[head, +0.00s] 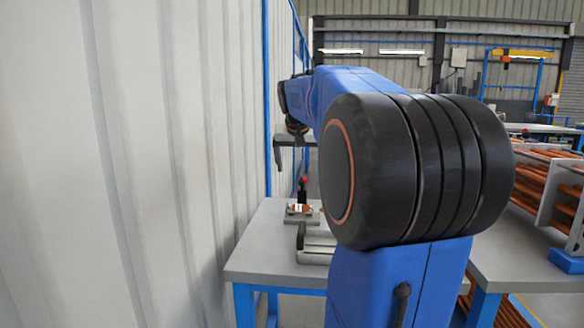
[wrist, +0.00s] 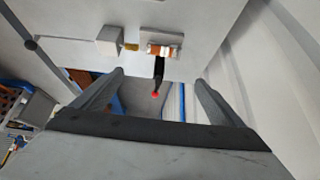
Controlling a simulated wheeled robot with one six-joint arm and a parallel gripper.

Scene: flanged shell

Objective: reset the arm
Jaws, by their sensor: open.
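My gripper (wrist: 159,77) shows in the wrist view with its two grey fingers spread wide apart and nothing held between them. A black lever with a red ball end (wrist: 155,94) shows in the gap between the fingers, farther off than they are. In the head view, my blue arm with a large black joint fills the middle and reaches away toward the wall.
A grey table (head: 250,262) with blue legs stands beside the corrugated wall (head: 130,150). It bears a small red-knobbed fixture (head: 301,209) and a grey metal block (head: 316,246), partly covered by my arm. Racks of copper-coloured bars (head: 545,190) stand at right.

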